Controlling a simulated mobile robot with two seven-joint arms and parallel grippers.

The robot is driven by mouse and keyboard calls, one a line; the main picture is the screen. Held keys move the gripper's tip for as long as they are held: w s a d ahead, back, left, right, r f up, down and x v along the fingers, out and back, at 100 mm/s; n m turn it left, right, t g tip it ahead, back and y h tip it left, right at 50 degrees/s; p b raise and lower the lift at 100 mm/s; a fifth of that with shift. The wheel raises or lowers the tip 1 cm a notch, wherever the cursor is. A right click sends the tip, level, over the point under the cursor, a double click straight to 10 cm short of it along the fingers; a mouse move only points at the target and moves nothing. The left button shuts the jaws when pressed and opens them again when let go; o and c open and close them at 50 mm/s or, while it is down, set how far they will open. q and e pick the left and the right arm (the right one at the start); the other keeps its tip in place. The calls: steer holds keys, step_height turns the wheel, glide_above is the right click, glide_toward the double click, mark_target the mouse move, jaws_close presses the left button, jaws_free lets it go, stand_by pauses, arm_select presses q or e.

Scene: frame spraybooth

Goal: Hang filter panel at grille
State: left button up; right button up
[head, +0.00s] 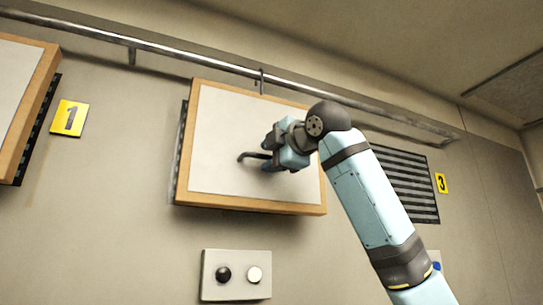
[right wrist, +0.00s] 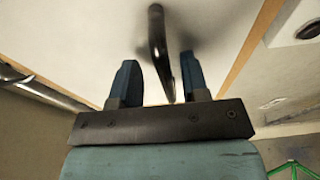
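A filter panel (head: 230,140) with a white face and wooden frame stands against the wall in the middle of the head view, below a hook (head: 262,80) on the rail. A strip of dark grille (head: 180,150) shows behind its left edge. A dark bar handle (head: 246,156) sticks out from its face; it also shows in the right wrist view (right wrist: 157,35). My right gripper (head: 270,157) is at this handle. In the right wrist view its fingers (right wrist: 160,78) are apart, with the handle between them and gaps on both sides. My left gripper is out of view.
A metal rail (head: 190,57) runs above the panels. Another framed panel (head: 20,90) is at the left by yellow sign 1 (head: 69,118). An uncovered slatted grille (head: 405,180) is at the right by sign 3 (head: 441,183). A two-knob control box (head: 237,290) sits below.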

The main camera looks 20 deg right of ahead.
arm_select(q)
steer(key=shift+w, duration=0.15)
arm_select(e)
steer(key=shift+f, duration=0.1)
steer(key=shift+s, duration=0.15)
arm_select(q)
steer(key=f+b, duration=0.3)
steer(key=b, duration=0.1)
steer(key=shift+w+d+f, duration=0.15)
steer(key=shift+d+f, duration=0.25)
arm_select(e)
steer(key=v, duration=1.3)
steer(key=shift+s, duration=0.3)
steer(key=shift+w+d, duration=0.1)
